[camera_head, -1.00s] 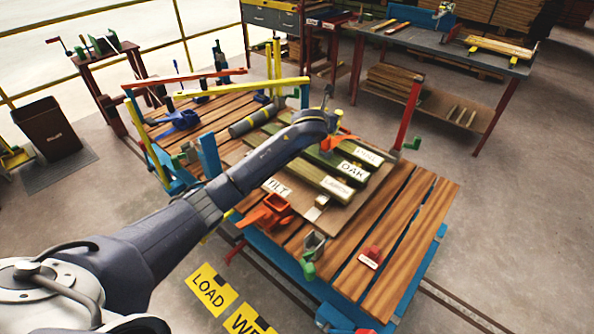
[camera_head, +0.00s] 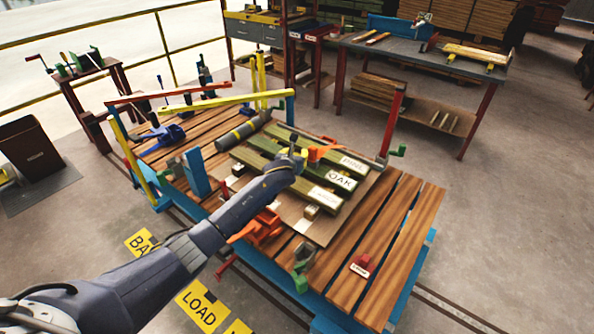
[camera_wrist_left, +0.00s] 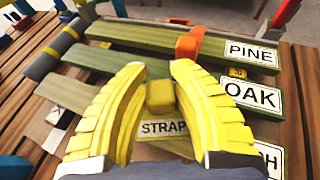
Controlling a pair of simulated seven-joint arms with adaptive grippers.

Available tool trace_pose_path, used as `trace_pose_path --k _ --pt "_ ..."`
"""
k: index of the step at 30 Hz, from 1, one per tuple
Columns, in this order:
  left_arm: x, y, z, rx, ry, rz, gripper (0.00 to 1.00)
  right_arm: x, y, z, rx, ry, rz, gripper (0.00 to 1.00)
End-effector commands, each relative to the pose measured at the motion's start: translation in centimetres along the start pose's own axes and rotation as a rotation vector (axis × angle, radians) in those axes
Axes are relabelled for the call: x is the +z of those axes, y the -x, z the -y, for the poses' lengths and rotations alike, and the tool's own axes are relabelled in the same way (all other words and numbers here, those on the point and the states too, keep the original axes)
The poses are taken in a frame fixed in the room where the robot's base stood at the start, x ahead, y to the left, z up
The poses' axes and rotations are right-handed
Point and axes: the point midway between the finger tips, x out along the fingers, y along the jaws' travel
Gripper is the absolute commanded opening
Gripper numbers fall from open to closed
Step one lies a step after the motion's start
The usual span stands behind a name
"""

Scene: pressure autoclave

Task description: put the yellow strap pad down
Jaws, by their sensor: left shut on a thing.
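My left gripper (camera_wrist_left: 158,70) has yellow ribbed fingers closed around the small yellow strap pad (camera_wrist_left: 160,95). A white label reading STRAP (camera_wrist_left: 163,128) shows just below the pad. The pad is over the green boards, near the middle one, which carries the OAK label (camera_wrist_left: 252,96); I cannot tell whether it touches the board. In the head view, my left gripper (camera_head: 299,160) is over the boards on the pallet table, and the arm hides the pad. My right gripper is not in view.
An orange clamp (camera_wrist_left: 188,45) sits on the PINE board close beyond the gripper. A grey cylinder (camera_head: 235,134) lies at the boards' far left. An orange bracket (camera_head: 258,228) and a red block (camera_head: 361,265) are nearer. The slats (camera_head: 400,235) at right are mostly clear.

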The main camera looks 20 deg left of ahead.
Motion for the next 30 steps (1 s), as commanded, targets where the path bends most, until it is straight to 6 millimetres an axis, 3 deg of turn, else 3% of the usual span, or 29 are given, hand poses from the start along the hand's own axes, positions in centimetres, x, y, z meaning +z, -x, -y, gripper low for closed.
trace_pose_path --k 4,13,21,30 --pt "-2.1 -0.8 0.0 0.000 0.001 -0.002 0.00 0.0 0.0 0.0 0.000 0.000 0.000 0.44" --pt "-3.6 -1.5 0.0 0.000 0.000 0.000 0.00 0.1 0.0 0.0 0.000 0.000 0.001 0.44" --pt "-6.3 -2.6 0.0 0.000 0.001 -0.001 0.00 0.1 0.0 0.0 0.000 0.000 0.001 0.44" --pt "-6.8 -2.8 0.0 -0.001 0.000 0.001 0.00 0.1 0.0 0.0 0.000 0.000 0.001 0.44"
